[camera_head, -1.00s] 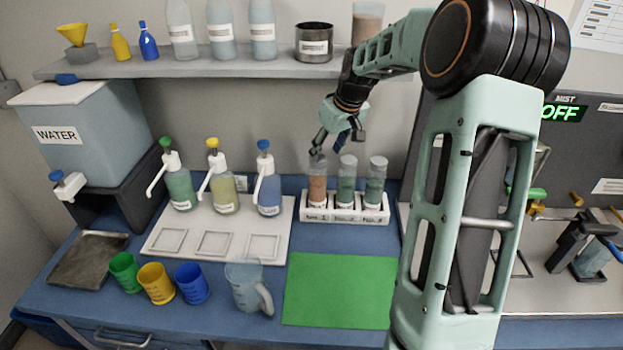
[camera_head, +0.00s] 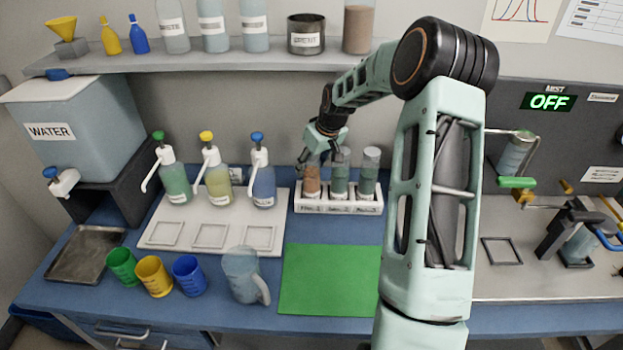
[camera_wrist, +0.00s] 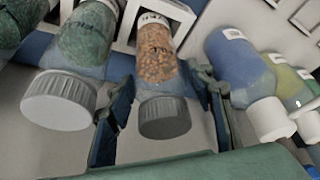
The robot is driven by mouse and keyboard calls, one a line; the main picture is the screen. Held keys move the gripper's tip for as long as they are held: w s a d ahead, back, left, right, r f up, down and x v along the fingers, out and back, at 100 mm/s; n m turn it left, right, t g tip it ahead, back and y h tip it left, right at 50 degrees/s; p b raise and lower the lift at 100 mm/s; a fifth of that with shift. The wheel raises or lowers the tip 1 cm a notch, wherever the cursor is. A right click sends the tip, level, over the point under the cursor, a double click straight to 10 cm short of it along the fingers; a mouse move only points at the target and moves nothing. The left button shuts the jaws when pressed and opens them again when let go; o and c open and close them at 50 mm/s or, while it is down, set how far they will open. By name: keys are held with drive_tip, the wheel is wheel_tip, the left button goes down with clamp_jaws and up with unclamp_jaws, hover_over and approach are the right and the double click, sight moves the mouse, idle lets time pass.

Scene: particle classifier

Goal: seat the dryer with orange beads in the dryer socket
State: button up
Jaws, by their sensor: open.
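The dryer with orange beads (camera_head: 312,182) stands upright in the left slot of a white rack. In the wrist view it (camera_wrist: 158,55) shows its orange beads and grey cap. My gripper (camera_head: 315,158) is open at the top of this dryer. In the wrist view its two fingers (camera_wrist: 165,92) are on either side of the dryer, with gaps visible. My gripper partly covers the cap in the head view. I cannot make out for sure which part on the right-hand bench is the dryer socket.
Two dryers with green beads (camera_head: 340,180) stand close by in the same rack (camera_head: 338,210). Pump bottles (camera_head: 218,185) stand to the left. A shelf (camera_head: 200,65) hangs above. Apparatus with a clamped cylinder (camera_head: 515,155) is at the right. The green mat (camera_head: 330,280) is clear.

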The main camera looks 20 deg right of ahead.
drive_tip(key=shift+c, duration=0.4)
clamp_jaws()
drive_tip(key=shift+r, duration=0.15)
